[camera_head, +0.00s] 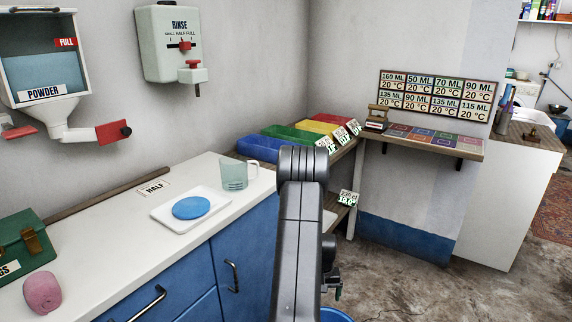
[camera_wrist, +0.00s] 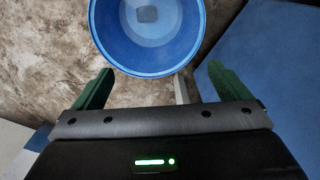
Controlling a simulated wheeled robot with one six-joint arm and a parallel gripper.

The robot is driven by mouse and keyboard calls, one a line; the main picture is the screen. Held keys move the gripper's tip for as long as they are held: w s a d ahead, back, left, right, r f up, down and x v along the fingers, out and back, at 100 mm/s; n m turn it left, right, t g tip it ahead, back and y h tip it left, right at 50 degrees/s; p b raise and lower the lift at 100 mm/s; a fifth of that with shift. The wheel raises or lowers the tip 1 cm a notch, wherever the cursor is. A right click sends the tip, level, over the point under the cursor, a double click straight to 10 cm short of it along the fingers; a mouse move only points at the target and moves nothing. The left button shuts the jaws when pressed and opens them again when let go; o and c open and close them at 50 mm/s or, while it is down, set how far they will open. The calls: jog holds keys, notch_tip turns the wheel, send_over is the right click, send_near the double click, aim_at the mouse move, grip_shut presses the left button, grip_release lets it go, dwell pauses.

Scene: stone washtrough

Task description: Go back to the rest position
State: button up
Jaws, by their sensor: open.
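My gripper (camera_wrist: 158,88) shows in the wrist view with its two green fingers wide apart and nothing between them. It points down toward a blue bucket (camera_wrist: 112,52) on the floor, which holds a small dark grey piece (camera_wrist: 147,14). A bit of the bucket's rim (camera_head: 336,315) shows at the bottom edge there.
The white counter (camera_head: 110,225) bears a tray (camera_head: 166,217) with a blue disc, a clear jug (camera_head: 233,174), a pink lump (camera_head: 42,293) and a green box (camera_head: 22,241). Coloured bins (camera_head: 283,133) stand behind my arm. Open floor (camera_head: 420,285) lies to the right.

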jog(key=s+a+r+p, duration=0.1)
jog(key=a+r+p, duration=0.2)
jog(key=r+p, duration=0.4)
jog(key=s+a+r+p, duration=0.1)
jog(key=a+r+p, duration=0.3)
jog(key=r+p, duration=0.4)
jog(key=s+a+r+p, duration=0.1)
jog(key=a+r+p, duration=0.3)
jog(key=r+p, duration=0.4)
notch_tip(320, 180, up, 8)
jog(key=shift+s+a+f, duration=0.15)
jog(key=shift+s, duration=0.25)
